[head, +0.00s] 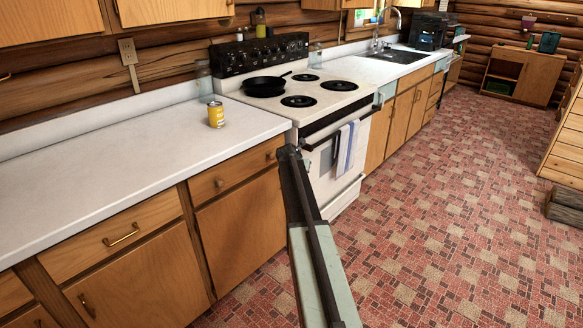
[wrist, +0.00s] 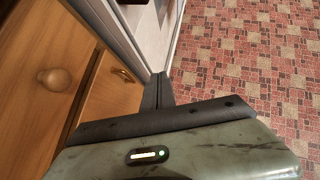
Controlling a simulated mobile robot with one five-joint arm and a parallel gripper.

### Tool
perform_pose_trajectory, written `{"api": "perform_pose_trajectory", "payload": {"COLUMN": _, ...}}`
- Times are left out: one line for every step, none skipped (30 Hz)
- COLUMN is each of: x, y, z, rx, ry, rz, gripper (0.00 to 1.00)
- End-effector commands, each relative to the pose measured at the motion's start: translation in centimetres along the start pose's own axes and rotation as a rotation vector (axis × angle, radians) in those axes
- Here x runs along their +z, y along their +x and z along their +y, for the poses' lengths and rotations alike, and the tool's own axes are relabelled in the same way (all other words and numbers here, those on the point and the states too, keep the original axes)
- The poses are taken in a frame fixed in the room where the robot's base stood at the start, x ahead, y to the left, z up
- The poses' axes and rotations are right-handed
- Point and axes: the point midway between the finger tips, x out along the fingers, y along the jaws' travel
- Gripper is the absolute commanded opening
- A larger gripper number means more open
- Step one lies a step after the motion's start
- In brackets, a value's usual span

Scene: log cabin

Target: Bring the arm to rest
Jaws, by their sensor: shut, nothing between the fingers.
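My arm reaches forward from the bottom of the head view. My gripper (head: 289,152) is at its far end, in front of the counter's corner and the stove's near side. In the wrist view my gripper (wrist: 158,88) shows as dark fingers closed together, with nothing between them. They show against the cabinet fronts and the side of the stove. I cannot tell whether they touch either.
The white stove (head: 335,165) carries a black pan (head: 264,87) and a towel (head: 347,146). A sink (head: 392,55) lies beyond. The brick-patterned floor (head: 440,200) is clear to the right; wooden steps (head: 568,135) stand far right.

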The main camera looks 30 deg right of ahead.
Motion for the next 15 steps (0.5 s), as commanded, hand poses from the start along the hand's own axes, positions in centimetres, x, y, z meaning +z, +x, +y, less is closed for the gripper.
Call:
{"api": "perform_pose_trajectory", "payload": {"x": 0.5, "y": -1.1, "z": -0.6, "rx": 0.000, "ry": 0.000, "rz": 0.000, "gripper": 0.00}}
{"api": "perform_pose_trajectory", "payload": {"x": 0.6, "y": -1.2, "z": -0.8, "rx": 0.001, "ry": -0.001, "rz": 0.000, "gripper": 0.00}}
{"api": "perform_pose_trajectory", "payload": {"x": 0.6, "y": -1.3, "z": -0.9, "rx": 0.001, "ry": -0.001, "rz": 0.000, "gripper": 0.00}}
{"api": "perform_pose_trajectory", "payload": {"x": 0.5, "y": -1.3, "z": -1.0, "rx": 0.001, "ry": -0.001, "rz": 0.000, "gripper": 0.00}}
{"api": "perform_pose_trajectory", "payload": {"x": 0.5, "y": -1.3, "z": -1.0, "rx": 0.001, "ry": -0.001, "rz": 0.000, "gripper": 0.00}}
{"api": "perform_pose_trajectory", "payload": {"x": 0.5, "y": -1.2, "z": -1.0, "rx": 0.001, "ry": -0.001, "rz": 0.000, "gripper": 0.00}}
{"api": "perform_pose_trajectory", "payload": {"x": 0.4, "y": -1.2, "z": -1.0, "rx": 0.001, "ry": -0.001, "rz": 0.000, "gripper": 0.00}}
{"api": "perform_pose_trajectory", "payload": {"x": 0.4, "y": -1.1, "z": -1.0, "rx": 0.002, "ry": -0.001, "rz": 0.000, "gripper": 0.00}}
{"api": "perform_pose_trajectory", "payload": {"x": 0.4, "y": -1.1, "z": -0.9, "rx": 0.002, "ry": -0.001, "rz": 0.000, "gripper": 0.00}}
{"api": "perform_pose_trajectory", "payload": {"x": 0.4, "y": -1.1, "z": -0.9, "rx": 0.002, "ry": -0.001, "rz": 0.000, "gripper": 0.00}}
{"api": "perform_pose_trajectory", "payload": {"x": 0.4, "y": -1.1, "z": -0.9, "rx": 0.002, "ry": -0.001, "rz": 0.000, "gripper": 0.00}}
{"api": "perform_pose_trajectory", "payload": {"x": 0.4, "y": -1.1, "z": -0.9, "rx": 0.002, "ry": -0.002, "rz": 0.000, "gripper": 0.00}}
{"api": "perform_pose_trajectory", "payload": {"x": 0.3, "y": -1.2, "z": -0.6, "rx": 0.004, "ry": -0.004, "rz": 0.000, "gripper": 0.00}}
{"api": "perform_pose_trajectory", "payload": {"x": 0.2, "y": -1.3, "z": -0.1, "rx": 0.008, "ry": -0.008, "rz": 0.000, "gripper": 0.00}}
{"api": "perform_pose_trajectory", "payload": {"x": -0.1, "y": -1.6, "z": 1.0, "rx": 0.017, "ry": -0.017, "rz": 0.000, "gripper": 0.00}}
